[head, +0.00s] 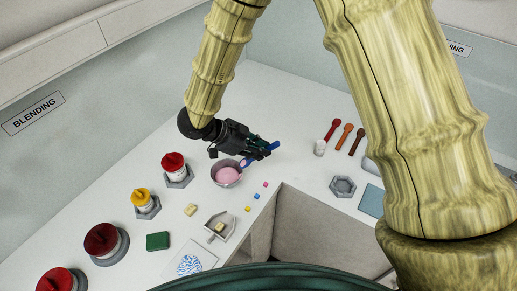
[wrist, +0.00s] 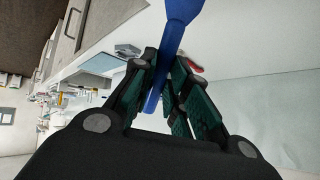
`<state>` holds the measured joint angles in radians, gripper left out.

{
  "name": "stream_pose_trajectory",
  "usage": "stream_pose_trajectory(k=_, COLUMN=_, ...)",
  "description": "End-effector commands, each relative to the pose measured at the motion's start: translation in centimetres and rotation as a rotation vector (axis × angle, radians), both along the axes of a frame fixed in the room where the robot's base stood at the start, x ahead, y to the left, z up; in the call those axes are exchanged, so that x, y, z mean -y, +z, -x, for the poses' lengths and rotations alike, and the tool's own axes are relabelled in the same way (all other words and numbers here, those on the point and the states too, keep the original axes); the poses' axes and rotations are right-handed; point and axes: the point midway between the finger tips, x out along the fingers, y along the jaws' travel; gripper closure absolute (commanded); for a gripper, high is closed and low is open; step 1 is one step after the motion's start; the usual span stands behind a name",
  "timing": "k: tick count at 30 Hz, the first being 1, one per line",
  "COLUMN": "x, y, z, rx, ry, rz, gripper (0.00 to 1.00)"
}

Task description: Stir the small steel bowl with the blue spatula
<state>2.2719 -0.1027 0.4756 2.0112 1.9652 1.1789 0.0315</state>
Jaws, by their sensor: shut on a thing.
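The small steel bowl (head: 227,173) stands on the white counter and holds something pink. My gripper (head: 262,149) is just above and to the right of the bowl, shut on the blue spatula (head: 273,146). The spatula slants, with one end by the bowl's right rim; I cannot tell whether it touches the pink contents. In the wrist view the blue spatula (wrist: 172,45) runs between my finger pads (wrist: 167,85). The bowl does not show in the wrist view.
Lidded jars with red (head: 172,162) and yellow (head: 140,196) tops stand left of the bowl. Small coloured cubes (head: 257,196) lie near the counter's inner edge. Red, orange and brown spoons (head: 345,136) and a white cup (head: 320,147) are at right. A grey hexagonal holder (head: 343,186) sits nearer.

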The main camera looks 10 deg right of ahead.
Motion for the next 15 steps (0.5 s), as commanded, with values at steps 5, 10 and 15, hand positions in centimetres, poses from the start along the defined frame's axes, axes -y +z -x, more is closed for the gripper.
stream_pose_trajectory(k=5, x=0.0, y=1.2, z=0.0, rx=0.0, ry=0.0, rz=-0.001, gripper=1.0)
stream_pose_trajectory(k=10, x=0.0, y=2.1, z=0.0, rx=0.0, ry=0.0, rz=-0.001, gripper=1.0)
stream_pose_trajectory(k=15, x=0.0, y=2.9, z=0.0, rx=-0.001, ry=0.001, rz=0.0, gripper=1.0)
